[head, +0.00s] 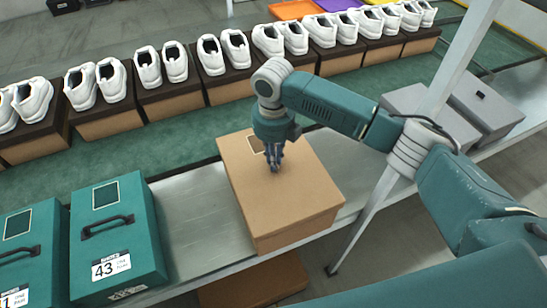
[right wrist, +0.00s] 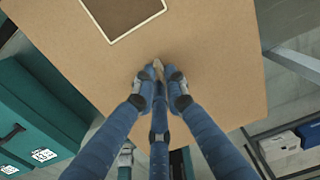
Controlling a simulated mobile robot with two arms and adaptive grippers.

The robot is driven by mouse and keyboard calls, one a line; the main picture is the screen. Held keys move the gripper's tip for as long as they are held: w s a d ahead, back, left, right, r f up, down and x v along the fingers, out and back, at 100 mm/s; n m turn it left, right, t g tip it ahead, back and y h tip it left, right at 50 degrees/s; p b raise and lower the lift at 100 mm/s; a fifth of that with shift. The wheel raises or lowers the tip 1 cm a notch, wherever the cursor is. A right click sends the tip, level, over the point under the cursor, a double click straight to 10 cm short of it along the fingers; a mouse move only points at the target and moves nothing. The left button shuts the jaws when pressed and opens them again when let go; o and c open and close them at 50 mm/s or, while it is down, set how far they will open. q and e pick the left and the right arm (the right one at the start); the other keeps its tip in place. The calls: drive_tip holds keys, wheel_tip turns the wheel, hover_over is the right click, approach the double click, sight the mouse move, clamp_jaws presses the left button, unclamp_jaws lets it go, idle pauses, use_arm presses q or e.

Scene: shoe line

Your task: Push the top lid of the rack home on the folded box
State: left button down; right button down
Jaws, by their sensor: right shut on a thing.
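The folded box (head: 295,237) is tan cardboard and sits on the metal conveyor shelf, at the middle of the head view. The lid fills much of the right wrist view (right wrist: 200,50). My right gripper (head: 274,166) points down at the middle of the lid. Its fingers are drawn together, with a bit of tan between the tips (right wrist: 158,72). How firmly the lid is seated cannot be told. My left gripper is not in view.
Teal boxes (head: 112,235) with black handles stand left of the tan box. White shoes (head: 160,66) on brown boxes line the far side of the green belt. A slanted post (head: 380,195) and grey boxes (head: 487,103) stand to the right.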

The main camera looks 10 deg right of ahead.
drive_tip(key=shift+f+b, duration=0.85)
drive_tip(key=shift+f, duration=1.05)
drive_tip(key=c, duration=1.7)
unclamp_jaws()
drive_tip(key=shift+r, duration=0.1)
wheel_tip(320, 180, up, 12)
